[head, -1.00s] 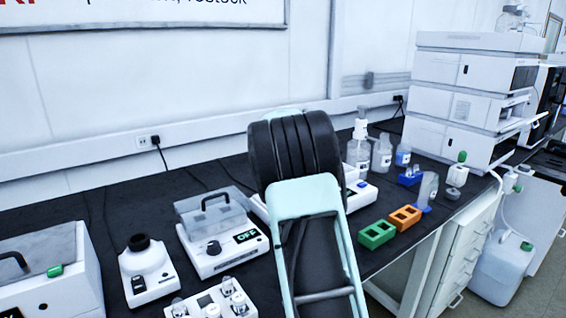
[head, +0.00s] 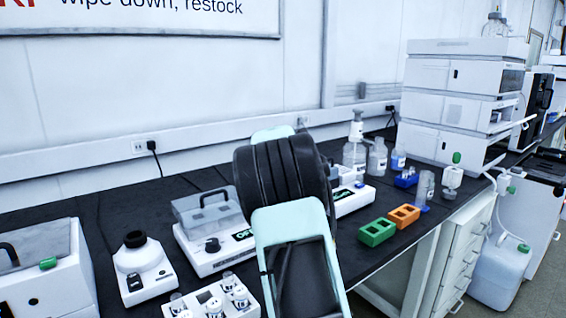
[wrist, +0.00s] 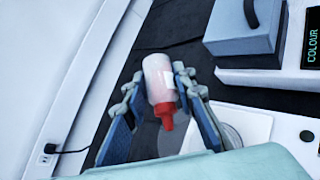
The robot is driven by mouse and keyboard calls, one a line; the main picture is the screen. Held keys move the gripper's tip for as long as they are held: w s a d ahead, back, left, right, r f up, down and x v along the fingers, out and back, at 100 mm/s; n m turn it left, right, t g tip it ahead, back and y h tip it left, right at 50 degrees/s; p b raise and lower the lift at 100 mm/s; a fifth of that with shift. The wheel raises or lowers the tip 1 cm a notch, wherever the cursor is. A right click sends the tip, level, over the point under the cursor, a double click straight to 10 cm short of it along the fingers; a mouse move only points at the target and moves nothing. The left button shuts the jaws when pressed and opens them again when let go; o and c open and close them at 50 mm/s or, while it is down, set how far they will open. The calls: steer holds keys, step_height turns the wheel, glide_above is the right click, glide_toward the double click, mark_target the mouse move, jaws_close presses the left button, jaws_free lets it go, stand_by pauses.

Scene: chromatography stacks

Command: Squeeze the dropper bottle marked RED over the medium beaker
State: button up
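A dropper bottle (wrist: 160,78) with a pale, translucent body and a red cap and nozzle shows in the wrist view. It is tilted, its red nozzle pointing toward the bottom of the picture. The fingers of my gripper (wrist: 158,82) lie against both sides of its body and appear shut on it. No marking can be read on the bottle. A faint, clear shape (wrist: 168,143) shows below the nozzle; I cannot tell whether it is a beaker. In the head view my own arm hides the gripper and bottle.
A white instrument (head: 208,235) with a grey lid and a small white device (head: 140,268) stand left of my arm. A vial rack (head: 212,300) is in front. Green (head: 377,232) and orange (head: 404,216) blocks lie to the right. Clear bottles (head: 377,158) stand behind.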

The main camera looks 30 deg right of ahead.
steer(key=shift+s+a+r+t+b, duration=0.1)
steer(key=shift+t+b, duration=0.2)
steer(key=shift+b, duration=2.2)
steer(key=shift+o, duration=0.4)
steer(key=shift+r+b, duration=0.15)
steer(key=shift+b, duration=0.15)
jaws_close()
steer(key=shift+c, duration=0.4)
jaws_free()
